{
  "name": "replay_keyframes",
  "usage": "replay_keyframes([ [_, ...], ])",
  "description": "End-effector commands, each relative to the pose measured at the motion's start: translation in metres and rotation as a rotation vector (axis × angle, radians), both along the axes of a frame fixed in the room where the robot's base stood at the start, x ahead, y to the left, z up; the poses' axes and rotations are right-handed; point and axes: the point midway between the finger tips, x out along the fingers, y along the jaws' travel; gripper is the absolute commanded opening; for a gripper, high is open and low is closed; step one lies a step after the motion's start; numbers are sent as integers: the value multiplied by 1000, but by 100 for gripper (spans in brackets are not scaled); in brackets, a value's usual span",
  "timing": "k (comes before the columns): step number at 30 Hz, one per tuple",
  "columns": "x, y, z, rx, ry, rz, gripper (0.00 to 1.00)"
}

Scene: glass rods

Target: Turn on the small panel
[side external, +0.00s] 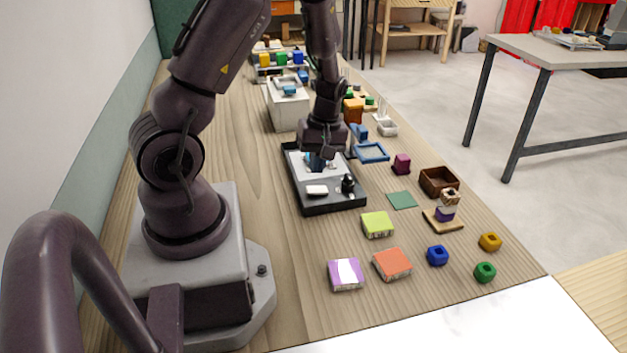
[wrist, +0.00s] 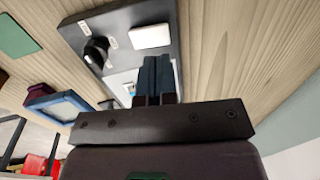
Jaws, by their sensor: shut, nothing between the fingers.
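The small panel (side external: 334,206) is a dark, low box lying on the wooden table. It carries a white rectangular switch or button (side external: 317,190), a black knob (side external: 347,183) and a pale plate (side external: 301,166) toward its far end. The wrist view shows the panel (wrist: 125,20) too, with the white piece (wrist: 150,36) and the black knob (wrist: 96,50). My gripper (side external: 317,168) points down over the pale plate, its fingers shut and empty. In the wrist view the shut blue-grey fingertips (wrist: 157,62) sit just short of the white piece. I cannot tell whether they touch the panel.
A blue frame (side external: 372,152) and a purple cube (side external: 402,164) lie right of the panel. Lime (side external: 377,225), orange (side external: 392,264) and purple (side external: 346,274) blocks lie nearer. A brown box (side external: 439,181) stands farther right. A whitish box (side external: 287,108) stands behind. Bare wood lies left of the panel.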

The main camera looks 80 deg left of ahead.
Motion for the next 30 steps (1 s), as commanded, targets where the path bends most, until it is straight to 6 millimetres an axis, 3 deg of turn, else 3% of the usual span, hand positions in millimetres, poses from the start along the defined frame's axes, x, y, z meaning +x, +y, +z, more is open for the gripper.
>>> replay_keyframes([
  [3,-5,0,-23,-2,4,3,0],
  [9,-7,0,-44,0,0,1,0],
  [30,-10,0,-55,1,-1,1,0],
])
